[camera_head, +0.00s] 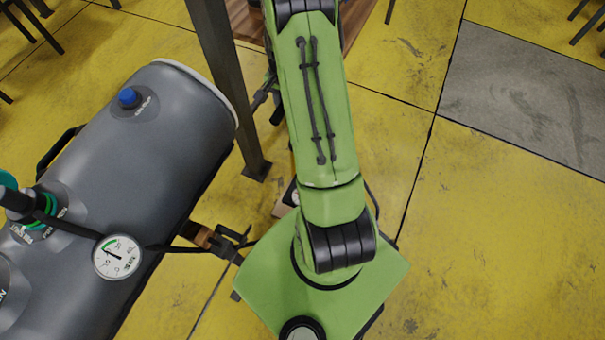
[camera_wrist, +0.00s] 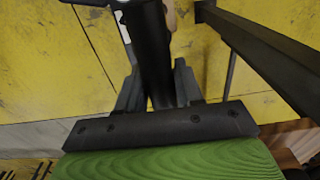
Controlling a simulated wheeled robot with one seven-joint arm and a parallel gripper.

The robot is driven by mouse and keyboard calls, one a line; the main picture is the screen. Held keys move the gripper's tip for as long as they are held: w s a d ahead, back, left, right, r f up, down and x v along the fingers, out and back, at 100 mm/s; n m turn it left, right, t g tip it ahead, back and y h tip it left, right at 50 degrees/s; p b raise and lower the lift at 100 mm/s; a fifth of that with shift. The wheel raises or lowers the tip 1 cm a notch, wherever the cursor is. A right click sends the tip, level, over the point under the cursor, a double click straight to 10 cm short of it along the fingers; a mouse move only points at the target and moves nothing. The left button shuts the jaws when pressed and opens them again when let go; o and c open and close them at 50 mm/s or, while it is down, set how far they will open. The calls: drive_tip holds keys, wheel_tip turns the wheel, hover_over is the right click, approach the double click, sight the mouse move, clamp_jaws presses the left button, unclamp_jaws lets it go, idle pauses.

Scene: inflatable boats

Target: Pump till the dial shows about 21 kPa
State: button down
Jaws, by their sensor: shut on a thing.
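The dial (camera_head: 117,256) is a white round gauge with a green band, on the grey tube at lower left in the head view. Its needle points leftward, but its numbers are too small to read surely. A dark hose runs from it towards the right, behind my arm. In the wrist view, my gripper (camera_wrist: 155,90) is shut on a thick black bar (camera_wrist: 152,45), which looks like the pump handle. The bar passes between the two dark fingers. The pump body is mostly hidden by my arm in the head view.
The grey inflatable tube (camera_head: 175,125) fills the left side, with a blue valve cap (camera_head: 128,97) on top. A dark table leg (camera_head: 225,80) stands close to my arm; it also shows in the wrist view (camera_wrist: 260,55). The yellow floor (camera_head: 500,235) at right is clear.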

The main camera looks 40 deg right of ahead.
wheel_tip(320, 180, down, 22)
drive_tip(key=b, duration=1.4)
drive_tip(key=shift+f+b, duration=0.25)
drive_tip(key=shift+b, duration=0.1)
drive_tip(key=r+p, duration=0.5)
drive_tip(key=r, duration=0.2)
drive_tip(key=r+p, duration=0.6)
drive_tip(key=r, duration=0.2)
drive_tip(key=r+p, duration=0.5)
drive_tip(key=r, duration=0.3)
drive_tip(key=shift+w+d+r, duration=0.1)
drive_tip(key=shift+w, duration=0.15)
wheel_tip(320, 180, down, 23)
drive_tip(key=b, duration=1.6)
drive_tip(key=shift+s+a, duration=0.2)
drive_tip(key=shift+s, duration=0.1)
drive_tip(key=c, duration=0.7)
unclamp_jaws()
